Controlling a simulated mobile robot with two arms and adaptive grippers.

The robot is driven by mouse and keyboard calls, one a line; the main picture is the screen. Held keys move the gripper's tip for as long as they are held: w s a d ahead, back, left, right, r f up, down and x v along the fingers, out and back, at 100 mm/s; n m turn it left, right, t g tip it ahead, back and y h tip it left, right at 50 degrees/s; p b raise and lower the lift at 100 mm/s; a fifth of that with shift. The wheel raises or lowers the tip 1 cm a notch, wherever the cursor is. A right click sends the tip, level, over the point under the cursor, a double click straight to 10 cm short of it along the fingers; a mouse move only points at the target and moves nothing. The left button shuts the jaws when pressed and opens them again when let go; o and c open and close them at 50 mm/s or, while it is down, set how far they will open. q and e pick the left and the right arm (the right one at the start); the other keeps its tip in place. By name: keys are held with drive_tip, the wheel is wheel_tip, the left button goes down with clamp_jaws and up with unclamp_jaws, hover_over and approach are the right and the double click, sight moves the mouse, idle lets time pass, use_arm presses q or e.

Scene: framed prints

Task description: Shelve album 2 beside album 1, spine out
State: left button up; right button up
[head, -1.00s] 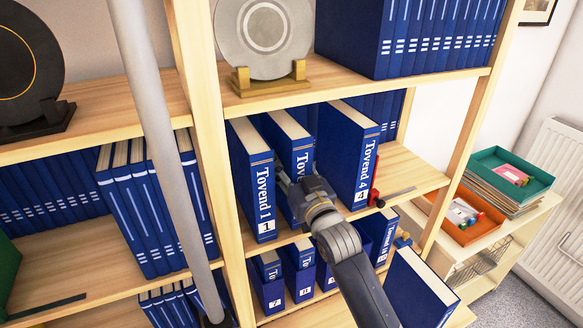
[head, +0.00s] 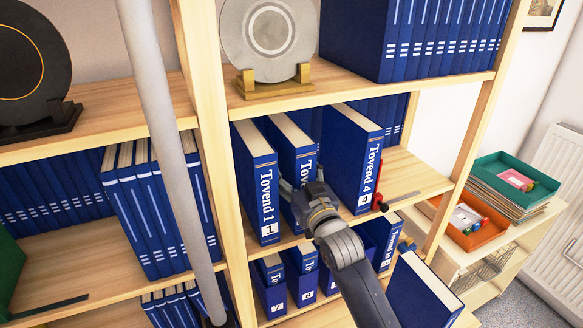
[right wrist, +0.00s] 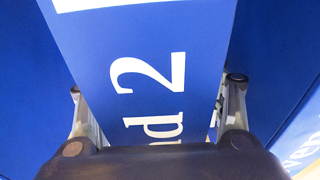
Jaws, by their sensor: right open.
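Album 2 (head: 302,158) is a thick blue binder standing upright on the middle shelf, spine facing out. Its spine (right wrist: 145,75) fills the middle of the right wrist view with a white "2" on it. Album 1 (head: 265,190), labelled "Tovend 1", stands upright just left of it, spine out; the fronts of the two look about level. My right gripper (head: 300,190) is open, with its fingers at either side of album 2's spine in the right wrist view (right wrist: 155,112); contact cannot be told. It hides the lower spine. My left gripper is not in view.
Album 4 (head: 368,165) stands to the right, across a gap from album 2. Small red-and-black items (head: 380,198) lie beside it. More albums (head: 270,285) fill the shelf below. A plate on a wooden stand (head: 270,45) is above. Green (head: 505,168) and orange (head: 478,235) trays are at right.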

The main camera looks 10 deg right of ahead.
drive_tip(key=v, duration=1.2)
idle(0.3)
